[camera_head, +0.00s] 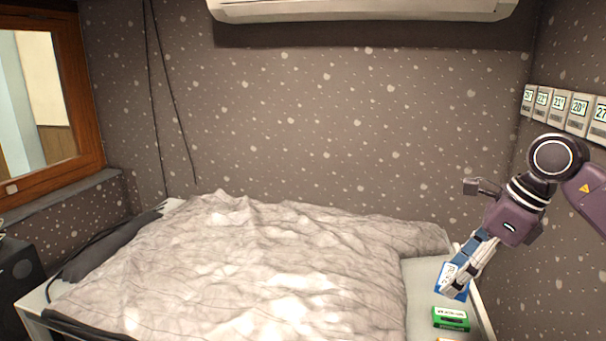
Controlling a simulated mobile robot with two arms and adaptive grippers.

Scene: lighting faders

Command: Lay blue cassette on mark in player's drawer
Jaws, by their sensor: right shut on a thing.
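My right gripper (457,283) reaches in from the right, pointing down and to the left. It is shut on the blue cassette (446,272), which has a white label with dark marks. The fingers hide part of the cassette. The cassette is over the white surface (420,290) at the right of the bed; I cannot tell whether it touches that surface. The player, its drawer and the mark do not show in this view. My left gripper is not in view.
A green cassette (451,319) lies on the white surface just below the gripper. An orange edge of something shows at the bottom of the picture. A rumpled bed cover (240,270) lies to the left. The wall with several small displays (558,104) is close on the right.

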